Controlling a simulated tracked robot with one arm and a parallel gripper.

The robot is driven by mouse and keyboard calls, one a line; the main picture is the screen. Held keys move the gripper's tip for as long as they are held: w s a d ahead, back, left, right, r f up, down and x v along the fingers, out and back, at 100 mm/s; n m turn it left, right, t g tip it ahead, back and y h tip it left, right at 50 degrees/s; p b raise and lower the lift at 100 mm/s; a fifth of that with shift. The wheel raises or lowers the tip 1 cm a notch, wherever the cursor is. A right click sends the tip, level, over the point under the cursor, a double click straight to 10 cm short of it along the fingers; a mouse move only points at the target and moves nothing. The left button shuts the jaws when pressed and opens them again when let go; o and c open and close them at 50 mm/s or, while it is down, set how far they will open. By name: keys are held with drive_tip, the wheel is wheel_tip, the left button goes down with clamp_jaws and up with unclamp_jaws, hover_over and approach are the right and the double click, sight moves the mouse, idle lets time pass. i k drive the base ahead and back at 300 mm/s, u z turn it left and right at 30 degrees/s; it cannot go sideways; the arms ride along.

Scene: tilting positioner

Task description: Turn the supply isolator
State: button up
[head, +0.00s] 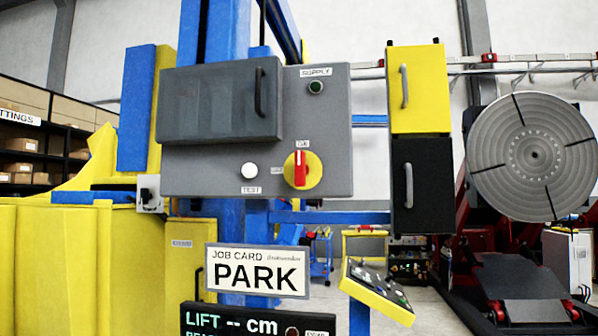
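The supply isolator (301,169) is a red handle on a round yellow plate, low on the right of a grey control panel (335,135). Its handle stands upright, pointing at a small label above it that is too small to read surely. A dark green lamp (316,87) sits under a SUPPLY label (315,72) near the panel's top. A white button (249,171) with a TEST label is left of the isolator. A grey door with a dark handle (259,92) covers the panel's upper left. My gripper is not in view.
A yellow box (422,90) and a black box (430,185), both with handles, stand right of the panel. Below hang a PARK job card (257,271) and a LIFT display (235,322). A tilted round table (530,155) stands at right. A small console (375,290) is below.

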sight(301, 169)
drive_tip(key=k, duration=0.4)
drive_tip(key=z, duration=0.45)
drive_tip(key=i, duration=1.45)
drive_tip(key=u, duration=0.7)
